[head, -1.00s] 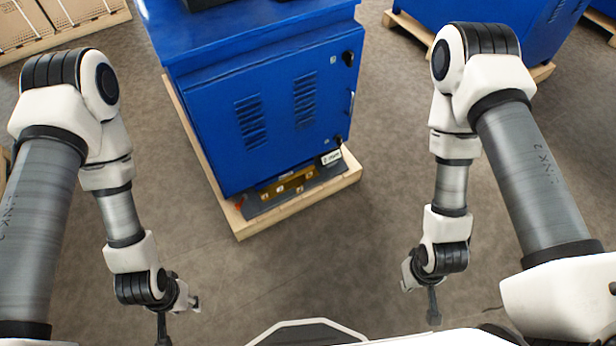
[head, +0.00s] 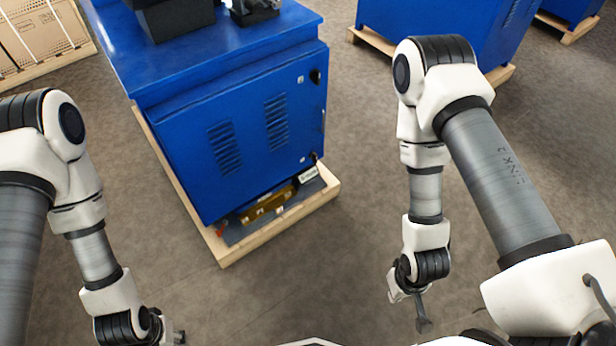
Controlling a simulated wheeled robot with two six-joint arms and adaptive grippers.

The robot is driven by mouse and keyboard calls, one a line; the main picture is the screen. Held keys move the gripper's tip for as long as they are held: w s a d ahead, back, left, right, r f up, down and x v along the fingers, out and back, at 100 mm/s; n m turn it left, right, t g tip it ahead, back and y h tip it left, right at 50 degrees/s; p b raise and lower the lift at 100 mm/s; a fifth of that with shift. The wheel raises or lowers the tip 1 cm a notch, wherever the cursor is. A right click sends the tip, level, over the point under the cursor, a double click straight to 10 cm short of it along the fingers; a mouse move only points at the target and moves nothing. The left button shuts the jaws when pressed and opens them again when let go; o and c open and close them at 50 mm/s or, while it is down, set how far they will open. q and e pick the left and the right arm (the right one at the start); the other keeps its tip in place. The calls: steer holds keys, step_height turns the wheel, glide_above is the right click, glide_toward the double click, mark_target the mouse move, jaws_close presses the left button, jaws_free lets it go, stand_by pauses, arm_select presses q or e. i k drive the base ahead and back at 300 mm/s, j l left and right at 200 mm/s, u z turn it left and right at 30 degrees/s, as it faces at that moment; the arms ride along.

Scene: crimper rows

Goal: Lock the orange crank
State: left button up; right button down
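A small orange-red piece (head: 219,230) shows low at the front left corner of the blue cabinet (head: 240,130), just above the pallet. It may be the orange crank, but it is too small to make out its shape. My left gripper (head: 178,338) is at the bottom edge of the head view, partly cut off, left of the pallet's front corner. My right gripper (head: 423,316) hangs over bare floor, to the right of and nearer than the cabinet. Neither gripper touches the cabinet. The finger gaps are not clear on either one.
The cabinet stands on a wooden pallet (head: 268,230) with a brass-coloured part (head: 268,205) under its front. Dark machine parts (head: 175,15) sit on its top. More blue cabinets (head: 450,30) stand back right, cardboard boxes (head: 35,30) back left. Floor (head: 300,290) before the pallet is clear.

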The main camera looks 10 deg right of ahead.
mark_target(225, 222)
steer(key=i+j+z, duration=0.1)
steer(key=i+j, duration=0.2)
steer(key=i+j+z, duration=0.1)
steer(key=i+j, duration=0.15)
steer(key=j, duration=0.2)
steer(key=i+j+z, duration=0.1)
steer(key=i+j, duration=0.2)
steer(key=j, duration=0.15)
